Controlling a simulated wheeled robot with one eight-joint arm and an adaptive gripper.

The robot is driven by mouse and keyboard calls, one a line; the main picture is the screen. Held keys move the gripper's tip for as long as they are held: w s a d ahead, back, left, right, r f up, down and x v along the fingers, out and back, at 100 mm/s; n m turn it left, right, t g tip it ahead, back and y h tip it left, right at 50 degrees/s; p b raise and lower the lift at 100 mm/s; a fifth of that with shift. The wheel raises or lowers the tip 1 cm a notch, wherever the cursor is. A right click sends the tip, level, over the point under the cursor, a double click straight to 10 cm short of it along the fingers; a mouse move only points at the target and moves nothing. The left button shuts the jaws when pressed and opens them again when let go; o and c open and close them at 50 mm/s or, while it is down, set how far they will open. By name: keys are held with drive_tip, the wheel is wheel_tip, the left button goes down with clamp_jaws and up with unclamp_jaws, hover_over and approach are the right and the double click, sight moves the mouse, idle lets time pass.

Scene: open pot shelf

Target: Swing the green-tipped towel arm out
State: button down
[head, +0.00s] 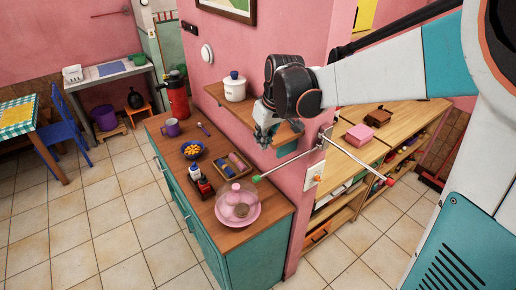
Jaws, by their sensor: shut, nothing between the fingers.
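The towel rack's bracket (322,136) is fixed at the end edge of the pink wall. Its green-tipped towel arm (288,166) reaches left and toward the camera, with the green tip (256,179) above the counter near the pink dome. A red-tipped arm (358,162) of the same rack reaches right, toward the camera. My gripper (262,138) is shut and empty, pointing down beside the wall shelf, above and behind the green tip in the picture. It appears apart from the towel arm, though the depth between them is hard to judge.
A wall shelf (222,94) bears a white pot (234,88) close to my gripper. The teal counter (268,228) below holds a pink dome on a plate (238,203), a tray, a bowl, a mug and a red flask. A wooden shelf unit (345,205) stands at right. The tiled floor is clear in front.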

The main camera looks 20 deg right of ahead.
drive_tip(key=x, duration=1)
drive_tip(key=s, duration=0.1)
drive_tip(key=s+d, duration=0.1)
drive_tip(key=s+r, duration=0.1)
drive_tip(key=shift+s+d+p, duration=0.15)
drive_tip(key=shift+s+p, duration=0.2)
drive_tip(key=shift+p, duration=0.05)
drive_tip(key=shift+s, duration=0.1)
